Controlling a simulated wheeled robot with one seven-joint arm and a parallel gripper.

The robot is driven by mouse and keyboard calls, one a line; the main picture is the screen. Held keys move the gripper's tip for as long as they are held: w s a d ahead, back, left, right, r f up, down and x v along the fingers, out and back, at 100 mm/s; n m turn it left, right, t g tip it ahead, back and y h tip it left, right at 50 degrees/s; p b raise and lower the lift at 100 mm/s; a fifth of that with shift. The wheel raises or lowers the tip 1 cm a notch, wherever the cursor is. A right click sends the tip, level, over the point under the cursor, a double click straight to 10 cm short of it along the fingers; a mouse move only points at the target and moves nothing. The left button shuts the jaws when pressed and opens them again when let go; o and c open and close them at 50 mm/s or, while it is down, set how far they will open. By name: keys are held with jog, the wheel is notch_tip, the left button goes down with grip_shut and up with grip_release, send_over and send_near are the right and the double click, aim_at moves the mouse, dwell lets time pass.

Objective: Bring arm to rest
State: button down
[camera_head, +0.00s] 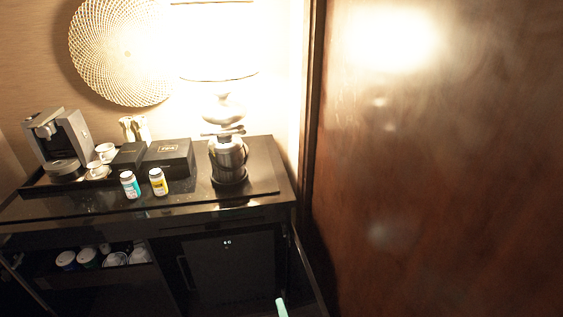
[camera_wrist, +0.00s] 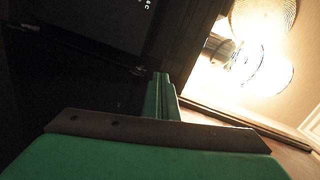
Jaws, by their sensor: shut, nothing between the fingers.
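My gripper (camera_wrist: 162,94) is green and shows in the wrist view with its fingers together and nothing between them. In the head view a small pale green tip (camera_head: 281,307), which looks like part of my gripper, shows at the bottom edge, in front of the cabinet and below the counter. The rest of my arm is out of the head view.
A dark minibar cabinet (camera_head: 285,192) carries a coffee machine (camera_head: 75,140), two small bottles (camera_head: 130,185) and a metal kettle (camera_head: 229,158). A dark fridge (camera_head: 232,270) is below. An open cabinet door (camera_head: 305,265) stands near the green tip. A wooden panel (camera_head: 440,180) fills the right.

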jog(key=s+d+n+h, duration=0.1)
jog(key=s+d+n, duration=0.25)
jog(key=s, duration=0.85)
jog(key=s+d+n+h, duration=0.15)
jog(key=s+n, duration=0.35)
jog(key=s, duration=0.6)
jog(key=s+a+r+n+h, duration=0.1)
jog(key=s+a+r+n, duration=0.1)
jog(key=s+r, duration=0.2)
jog(key=s+a+r+n+g+h, duration=0.1)
jog(key=s+a+r+n, duration=0.1)
jog(key=s, duration=0.8)
notch_tip(320, 180, up, 2)
jog(key=shift+a+r, duration=0.25)
jog(key=shift+a, duration=0.4)
